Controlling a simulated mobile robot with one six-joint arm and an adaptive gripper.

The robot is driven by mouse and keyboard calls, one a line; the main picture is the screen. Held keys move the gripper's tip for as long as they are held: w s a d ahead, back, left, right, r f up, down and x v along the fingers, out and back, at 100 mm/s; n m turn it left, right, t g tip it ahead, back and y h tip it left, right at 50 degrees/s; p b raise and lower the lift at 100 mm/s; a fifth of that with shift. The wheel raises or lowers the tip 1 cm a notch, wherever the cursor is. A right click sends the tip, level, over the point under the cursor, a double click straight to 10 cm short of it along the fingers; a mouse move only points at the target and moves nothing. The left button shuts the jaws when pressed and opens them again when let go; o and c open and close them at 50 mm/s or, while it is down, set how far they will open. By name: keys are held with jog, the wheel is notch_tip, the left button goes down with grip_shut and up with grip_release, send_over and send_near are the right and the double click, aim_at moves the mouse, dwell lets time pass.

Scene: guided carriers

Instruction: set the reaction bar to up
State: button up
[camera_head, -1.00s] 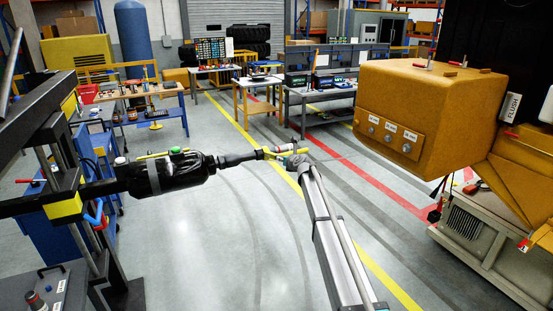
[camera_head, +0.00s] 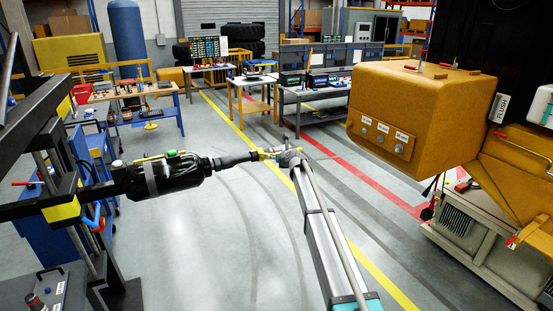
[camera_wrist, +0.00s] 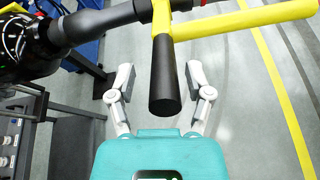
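A black tool body (camera_head: 168,177) lies nearly level at the left of the head view, its thin shaft running right to a small yellow fitting (camera_head: 270,154). In the wrist view a yellow bar (camera_wrist: 255,20) crosses the top right. A short stub with a black grip (camera_wrist: 165,85) comes off it towards me; I cannot tell which part is called the reaction bar. My gripper (camera_wrist: 160,85) is open, one finger on each side of the black grip, with gaps visible on both sides. In the head view my gripper (camera_head: 290,155) is small at the fitting.
An orange housing (camera_head: 415,110) with labelled knobs stands at the right, above a grey machine base (camera_head: 470,235). A dark frame with a yellow block (camera_head: 60,210) stands at the left. Workbenches (camera_head: 310,95) are behind. The floor in the middle is clear.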

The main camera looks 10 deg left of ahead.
jog(key=shift+d, duration=0.1)
jog(key=shift+f, duration=0.1)
jog(key=c, duration=0.4)
jog(key=shift+s+d+f, duration=0.15)
jog(key=shift+s, duration=0.05)
jog(key=shift+c, duration=0.9)
jog(key=shift+s+d+f+n+b, duration=0.3)
jog(key=shift+s+f+n+b, duration=0.05)
jog(key=shift+f, duration=0.15)
jog(key=shift+s+d+f+n+b, duration=0.3)
jog(key=shift+s+f+n+b, duration=0.05)
jog(key=shift+f, duration=0.1)
grip_shut()
jog(key=s+d+f+n+g+h+b, duration=0.2)
jog(key=s+d+f+n+b, duration=0.5)
jog(key=s, duration=1.1)
jog(key=s+d+f+n+g+h+b, duration=0.3)
jog(key=s+d+f+n+g+b, duration=0.2)
jog(key=s+d+f+n+b, duration=0.3)
jog(key=s+d+f+n+g+h+b, duration=0.2)
jog(key=s+d+f+n+b, duration=0.5)
jog(key=s, duration=2.2)
jog(key=d+f+n+g, duration=0.1)
jog(key=d+f+n, duration=0.6)
jog(key=d+f, duration=0.4)
jog(key=shift+d+f+n+g+h+b, duration=0.15)
jog(key=shift+d+n+g+h+b, duration=0.2)
jog(key=shift+d, duration=0.4)
